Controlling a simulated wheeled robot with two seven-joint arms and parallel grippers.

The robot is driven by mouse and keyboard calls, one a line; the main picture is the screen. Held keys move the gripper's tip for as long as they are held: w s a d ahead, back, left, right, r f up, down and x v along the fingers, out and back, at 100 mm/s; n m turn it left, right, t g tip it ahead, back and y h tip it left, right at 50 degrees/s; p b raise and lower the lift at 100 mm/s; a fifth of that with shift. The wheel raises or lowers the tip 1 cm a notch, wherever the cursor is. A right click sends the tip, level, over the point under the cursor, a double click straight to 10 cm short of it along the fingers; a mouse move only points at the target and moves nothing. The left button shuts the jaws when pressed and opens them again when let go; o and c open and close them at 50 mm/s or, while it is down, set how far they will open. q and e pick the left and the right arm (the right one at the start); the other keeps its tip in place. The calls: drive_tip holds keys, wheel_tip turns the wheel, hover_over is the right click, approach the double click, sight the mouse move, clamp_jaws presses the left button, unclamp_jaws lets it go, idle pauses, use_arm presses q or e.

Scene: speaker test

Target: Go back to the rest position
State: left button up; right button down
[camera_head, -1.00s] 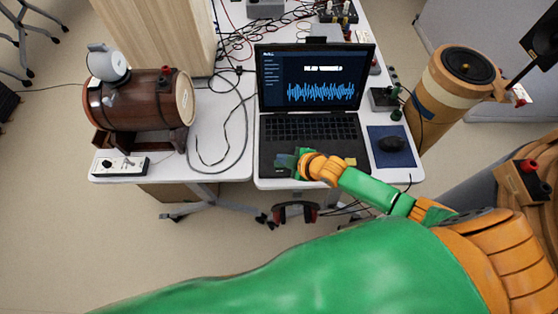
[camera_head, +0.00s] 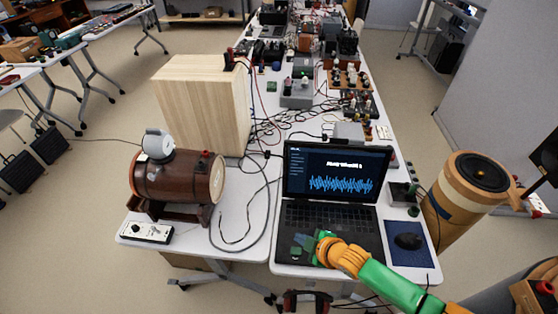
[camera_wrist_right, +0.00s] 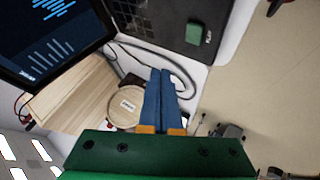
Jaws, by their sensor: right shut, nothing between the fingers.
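My right gripper (camera_head: 304,245) is shut and empty. In the head view it reaches from the lower right to the left part of the front palm rest of an open black laptop (camera_head: 325,218). Whether it touches the laptop cannot be told. In the right wrist view my gripper's two blue fingers (camera_wrist_right: 161,74) lie together with nothing between them. The laptop's screen also shows there at the upper left (camera_wrist_right: 50,32). My left gripper is not in view.
A wooden barrel (camera_head: 178,184) on a stand and a control box (camera_head: 146,232) stand at the left. A tall wooden box (camera_head: 200,100) is behind them. A mouse (camera_head: 408,241) lies right of the laptop. A round speaker cabinet (camera_head: 468,195) stands at the right. Cables clutter the white table.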

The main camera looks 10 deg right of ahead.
drive_tip(key=s+a+r+m+g+h, duration=0.2)
drive_tip(key=s+r+m, duration=0.2)
drive_tip(key=s+m, duration=0.5)
drive_tip(key=s+d+r+m+g+h, duration=0.1)
drive_tip(key=s+d+m+g+h, duration=0.15)
drive_tip(key=s+d, duration=0.55)
drive_tip(key=s+a+f+g+b, duration=0.1)
drive_tip(key=s+f, duration=0.1)
drive_tip(key=f, duration=0.8)
drive_tip(key=s+a+f+g+b, duration=0.1)
drive_tip(key=s+f+b, duration=0.15)
drive_tip(key=f, duration=0.75)
drive_tip(key=s+d+f+b, duration=0.1)
drive_tip(key=s+d+f, duration=0.1)
drive_tip(key=s+f, duration=0.8)
drive_tip(key=shift+s+f+g, duration=0.3)
drive_tip(key=shift+s+g, duration=0.05)
drive_tip(key=shift+s, duration=0.4)
drive_tip(key=shift+y, duration=0.25)
